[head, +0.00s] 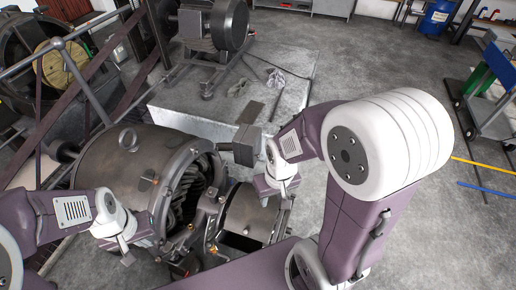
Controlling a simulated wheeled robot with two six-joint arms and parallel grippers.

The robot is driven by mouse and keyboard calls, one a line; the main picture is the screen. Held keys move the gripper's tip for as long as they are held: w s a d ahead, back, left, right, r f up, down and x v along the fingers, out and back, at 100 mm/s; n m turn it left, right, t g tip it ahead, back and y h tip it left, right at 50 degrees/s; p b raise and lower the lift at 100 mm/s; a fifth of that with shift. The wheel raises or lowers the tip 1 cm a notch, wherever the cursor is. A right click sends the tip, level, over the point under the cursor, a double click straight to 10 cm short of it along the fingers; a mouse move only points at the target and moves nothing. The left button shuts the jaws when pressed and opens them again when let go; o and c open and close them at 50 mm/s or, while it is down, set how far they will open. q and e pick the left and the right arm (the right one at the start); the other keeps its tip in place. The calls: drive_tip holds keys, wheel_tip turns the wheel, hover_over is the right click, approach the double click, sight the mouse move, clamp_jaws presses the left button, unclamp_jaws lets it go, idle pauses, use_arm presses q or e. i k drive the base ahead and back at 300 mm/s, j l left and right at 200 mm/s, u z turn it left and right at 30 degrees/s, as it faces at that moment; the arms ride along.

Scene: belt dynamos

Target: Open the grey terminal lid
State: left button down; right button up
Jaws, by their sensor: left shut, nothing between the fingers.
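A large grey dynamo (110,162) stands at the lower left, with a ring handle on top and dark windings showing in its open end. A small grey box (246,141) sits beside its upper right side. This may carry the terminal lid; I cannot tell whether a lid on it is open or shut. My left gripper (127,260) is shut and empty, pointing down in front of the dynamo. My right gripper (285,193) points down just right of and below the grey box, over a smaller cylinder (250,216). Its fingers are too small to read.
A concrete plinth (290,70) lies behind, with a dark flat plate (251,112), grey rags (276,78) and another machine (215,28). Dark railings cross the left. A blue barrel (437,17) and a cart (490,105) stand far right.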

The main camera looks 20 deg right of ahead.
sight(250, 144)
drive_tip(key=k+l+u, duration=0.1)
drive_tip(key=l, duration=0.2)
drive_tip(key=k+l, duration=0.2)
drive_tip(key=l, duration=0.15)
drive_tip(key=k+l+u, duration=0.15)
drive_tip(key=l, duration=0.15)
drive_tip(key=l+u, duration=0.1)
drive_tip(key=l, duration=0.35)
drive_tip(key=k+l+u, duration=0.1)
drive_tip(key=l, duration=0.3)
drive_tip(key=k+l+u, duration=0.15)
drive_tip(key=l, duration=0.3)
drive_tip(key=l+u, duration=0.1)
drive_tip(key=l, duration=0.35)
drive_tip(key=i+l+u, duration=0.1)
drive_tip(key=l, duration=0.25)
drive_tip(key=i+l+u, duration=0.1)
drive_tip(key=l, duration=0.25)
drive_tip(key=i+l, duration=0.25)
drive_tip(key=i+l+u, duration=0.15)
drive_tip(key=l, duration=0.3)
